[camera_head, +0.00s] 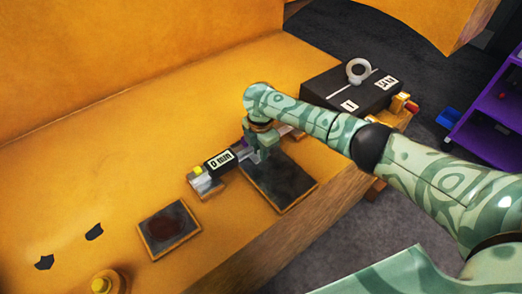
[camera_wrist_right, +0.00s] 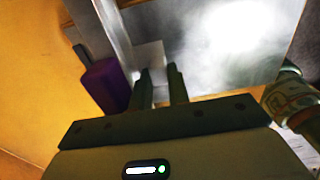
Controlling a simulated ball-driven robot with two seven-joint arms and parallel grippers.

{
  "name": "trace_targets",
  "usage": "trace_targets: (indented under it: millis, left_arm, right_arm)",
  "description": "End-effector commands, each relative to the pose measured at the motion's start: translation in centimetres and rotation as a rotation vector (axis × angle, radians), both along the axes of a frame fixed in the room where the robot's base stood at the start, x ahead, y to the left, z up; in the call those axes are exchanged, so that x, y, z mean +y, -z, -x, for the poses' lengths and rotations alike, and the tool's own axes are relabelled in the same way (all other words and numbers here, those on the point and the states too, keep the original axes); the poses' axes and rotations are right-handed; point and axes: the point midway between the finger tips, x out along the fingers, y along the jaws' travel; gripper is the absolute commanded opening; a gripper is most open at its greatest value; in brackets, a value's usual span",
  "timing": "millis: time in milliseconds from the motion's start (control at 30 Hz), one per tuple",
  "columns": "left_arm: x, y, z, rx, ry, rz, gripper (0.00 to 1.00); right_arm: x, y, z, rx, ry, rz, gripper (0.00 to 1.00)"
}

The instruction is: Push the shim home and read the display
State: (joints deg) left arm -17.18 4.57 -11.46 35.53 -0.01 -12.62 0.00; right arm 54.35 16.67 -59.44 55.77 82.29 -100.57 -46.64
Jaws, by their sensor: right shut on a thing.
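My right gripper (camera_head: 262,152) reaches down over the workbench, beside the block with the display (camera_head: 219,160), which shows what looks like "0 min". In the right wrist view the fingers (camera_wrist_right: 161,86) are close together, shut on a small pale flat piece (camera_wrist_right: 150,57) that looks like the shim. Its far end lies against a grey metal face. In the head view the gripper mostly hides it, so I cannot tell how far in it sits. A grey block with a yellow top (camera_head: 199,176) stands at the display's left end. My left gripper is out of view.
A dark mottled plate (camera_head: 284,184) lies just in front of the gripper. A smaller dark plate (camera_head: 168,229) lies nearer. A purple handle (camera_wrist_right: 105,86) is close beside the fingers. A black box (camera_head: 345,90) with a white ring (camera_head: 359,70) stands behind.

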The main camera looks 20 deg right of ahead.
Motion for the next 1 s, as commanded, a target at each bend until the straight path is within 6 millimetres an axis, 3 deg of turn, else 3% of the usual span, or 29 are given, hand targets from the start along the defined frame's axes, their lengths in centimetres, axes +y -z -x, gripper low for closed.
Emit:
trace_targets:
  millis: [100,133,200,233,500,633,767,1000]
  left_arm:
    - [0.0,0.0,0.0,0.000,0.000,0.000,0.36]
    - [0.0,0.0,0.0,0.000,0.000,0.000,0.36]
    - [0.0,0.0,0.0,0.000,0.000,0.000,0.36]
    - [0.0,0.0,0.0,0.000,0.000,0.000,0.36]
    - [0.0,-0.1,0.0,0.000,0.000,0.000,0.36]
    - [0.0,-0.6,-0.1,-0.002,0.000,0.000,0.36]
    - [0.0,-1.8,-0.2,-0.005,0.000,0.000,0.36]
    - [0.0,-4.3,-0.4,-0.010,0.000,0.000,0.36]
  right_arm:
    - [0.0,0.0,0.0,-0.001,0.000,0.000,0.00]
    - [0.0,0.0,0.0,-0.001,0.000,0.000,0.20]
    - [0.0,0.0,0.0,-0.001,0.000,0.000,0.40]
    - [0.0,0.0,0.0,-0.001,0.000,0.000,0.43]
    - [0.0,-0.1,0.0,0.000,0.000,0.000,0.43]
    - [0.0,-1.2,0.0,-0.002,-0.001,-0.001,0.43]
    - [0.0,-4.1,-0.1,-0.004,-0.002,-0.001,0.43]
    - [0.0,-10.8,-0.1,-0.004,-0.001,0.000,0.43]
